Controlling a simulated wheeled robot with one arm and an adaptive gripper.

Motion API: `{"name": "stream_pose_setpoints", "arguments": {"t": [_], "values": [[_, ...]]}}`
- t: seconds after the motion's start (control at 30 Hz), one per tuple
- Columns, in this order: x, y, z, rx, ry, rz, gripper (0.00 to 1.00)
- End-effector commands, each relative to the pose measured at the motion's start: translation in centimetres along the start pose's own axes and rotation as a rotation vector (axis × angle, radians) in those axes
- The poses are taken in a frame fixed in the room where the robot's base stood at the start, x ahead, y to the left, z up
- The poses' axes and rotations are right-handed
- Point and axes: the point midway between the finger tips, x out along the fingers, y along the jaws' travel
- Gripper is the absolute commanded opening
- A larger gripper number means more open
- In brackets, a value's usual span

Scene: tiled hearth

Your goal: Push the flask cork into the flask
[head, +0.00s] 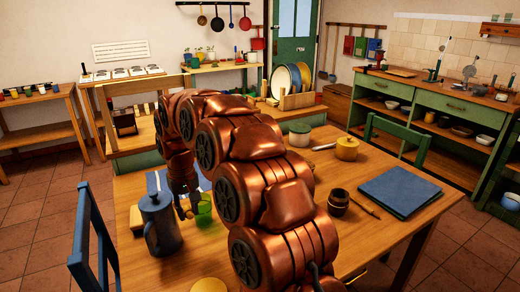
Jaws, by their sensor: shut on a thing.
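The cork is too small and too hidden by the fingers to make out. A translucent green cup (203,209) stands right beside my gripper. I cannot tell whether the fingers touch the flask or the cup.
The wooden table (330,240) also bears a yellow pot (347,149), a dark brown pot (338,199), a blue folder (399,190) and a white-and-green lidded pot (299,134). A blue chair (84,240) stands at the left edge. My arm hides the table's middle.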

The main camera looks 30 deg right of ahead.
Motion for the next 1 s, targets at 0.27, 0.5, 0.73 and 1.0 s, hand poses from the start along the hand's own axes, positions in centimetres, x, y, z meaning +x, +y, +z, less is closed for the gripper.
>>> {"name": "stream_pose_setpoints", "arguments": {"t": [0.27, 0.5, 0.73, 1.0], "values": [[0.7, 1.9, 0.9, -0.142, 0.172, -0.017, 0.13], [0.4, 3.9, 1.1, -0.316, 0.389, -0.077, 0.13], [-0.5, 5.8, 0.9, -0.460, 0.586, -0.170, 0.13], [-2.1, 8.5, 0.6, -0.585, 0.799, -0.286, 0.13]]}}
